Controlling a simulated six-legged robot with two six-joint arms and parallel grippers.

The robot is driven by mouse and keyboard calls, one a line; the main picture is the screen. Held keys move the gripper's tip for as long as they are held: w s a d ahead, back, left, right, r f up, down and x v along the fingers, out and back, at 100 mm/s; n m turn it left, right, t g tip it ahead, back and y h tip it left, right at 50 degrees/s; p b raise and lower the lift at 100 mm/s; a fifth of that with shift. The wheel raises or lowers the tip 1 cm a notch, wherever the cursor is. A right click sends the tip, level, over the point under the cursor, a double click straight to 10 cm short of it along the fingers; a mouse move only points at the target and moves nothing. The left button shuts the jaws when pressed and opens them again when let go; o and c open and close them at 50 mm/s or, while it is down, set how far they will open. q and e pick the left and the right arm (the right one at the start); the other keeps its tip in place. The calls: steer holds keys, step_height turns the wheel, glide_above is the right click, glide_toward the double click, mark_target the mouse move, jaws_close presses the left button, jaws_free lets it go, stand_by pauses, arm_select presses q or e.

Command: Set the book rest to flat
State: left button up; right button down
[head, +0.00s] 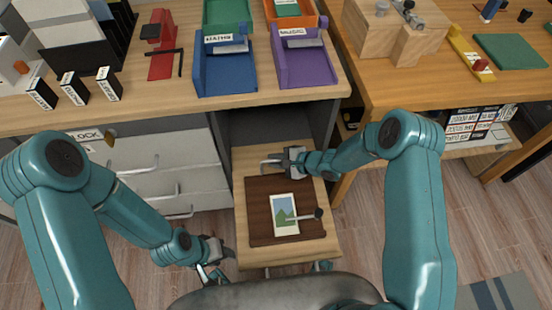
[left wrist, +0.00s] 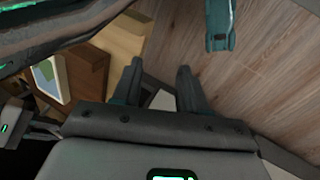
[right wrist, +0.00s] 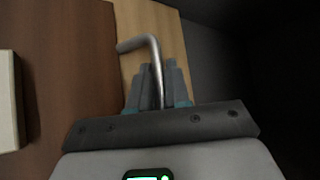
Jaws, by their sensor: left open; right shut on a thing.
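The book rest, a dark brown board (head: 262,228), sits on a pale wooden pull-out shelf (head: 250,255). A card with a green and blue picture (head: 284,212) lies on it. My left gripper (head: 210,270) is open and empty, low left of the shelf; the left wrist view shows the board (left wrist: 88,72).
Grey drawers with metal handles (head: 150,170) stand left of the shelf. The desk above holds a blue tray (head: 226,75), a purple tray (head: 304,65) and a red stand (head: 160,60). A second table (head: 400,90) is at right. Wooden floor (head: 360,260) is open at right.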

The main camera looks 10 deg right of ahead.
steer(key=shift+s+f, duration=0.15)
steer(key=shift+f, duration=0.1)
steer(key=c, duration=1.5)
jaws_free()
steer(key=o, duration=0.3)
steer(key=shift+f, duration=0.1)
steer(key=shift+r, duration=0.2)
steer(key=shift+d+r, duration=0.15)
steer(key=shift+d, duration=0.05)
steer(key=p+v, duration=0.4)
steer(key=v, duration=1.1)
steer(key=shift+s+d+r, duration=0.15)
steer(key=shift+d+r, duration=0.05)
steer(key=shift+d, duration=0.1)
